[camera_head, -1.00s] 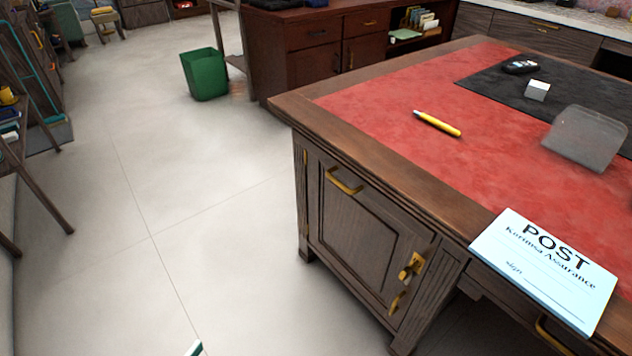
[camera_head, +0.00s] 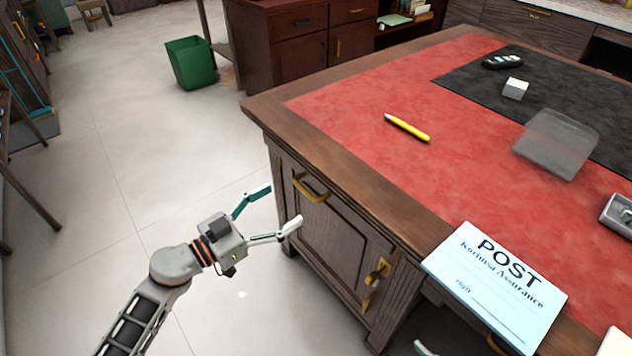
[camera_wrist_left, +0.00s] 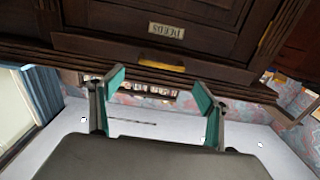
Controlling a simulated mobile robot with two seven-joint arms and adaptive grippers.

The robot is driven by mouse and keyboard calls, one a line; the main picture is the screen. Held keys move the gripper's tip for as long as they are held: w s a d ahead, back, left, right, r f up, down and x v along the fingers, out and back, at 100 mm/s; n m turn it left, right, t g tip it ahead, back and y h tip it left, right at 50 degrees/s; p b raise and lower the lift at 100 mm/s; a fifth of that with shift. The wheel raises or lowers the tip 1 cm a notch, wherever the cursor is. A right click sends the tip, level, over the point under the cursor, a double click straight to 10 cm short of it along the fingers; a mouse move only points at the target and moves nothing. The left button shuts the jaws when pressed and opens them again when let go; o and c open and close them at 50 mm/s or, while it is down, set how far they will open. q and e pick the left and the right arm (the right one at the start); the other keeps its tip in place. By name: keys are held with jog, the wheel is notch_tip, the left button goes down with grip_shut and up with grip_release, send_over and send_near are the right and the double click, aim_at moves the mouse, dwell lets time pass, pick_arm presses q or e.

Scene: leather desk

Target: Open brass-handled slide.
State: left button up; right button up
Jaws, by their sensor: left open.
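A brass handle (camera_head: 311,189), a U-shaped pull, sits high on the dark wooden end of the desk, just under the top's edge. The slide it belongs to looks flush with the desk; its outline is hard to make out. My left gripper (camera_head: 276,208) is open and empty, in front of and left of this handle, apart from it. Its two teal-lined fingers also show in the left wrist view (camera_wrist_left: 160,90), with nothing between them. A small pale tip at the bottom edge (camera_head: 423,348) looks like part of my right gripper; the rest is out of frame.
Below the handle is a panelled door with a brass latch (camera_head: 378,272). A POST card (camera_head: 495,285) overhangs the desk's front edge. A yellow pen (camera_head: 407,128) and a grey translucent box (camera_head: 556,145) lie on top.

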aim_at(303, 191)
pick_arm(q)
jog(key=x, duration=0.2)
jog(key=b+x, duration=0.1)
jog(key=x, duration=0.2)
jog(key=b+x, duration=0.1)
jog(key=x, duration=0.2)
jog(key=shift+f, duration=0.3)
jog(key=shift+w+r, duration=0.1)
jog(key=shift+r, duration=0.05)
pick_arm(e)
jog(key=shift+w+a+r+y, duration=0.3)
jog(key=shift+w+a, duration=0.1)
jog(key=shift+a, duration=0.25)
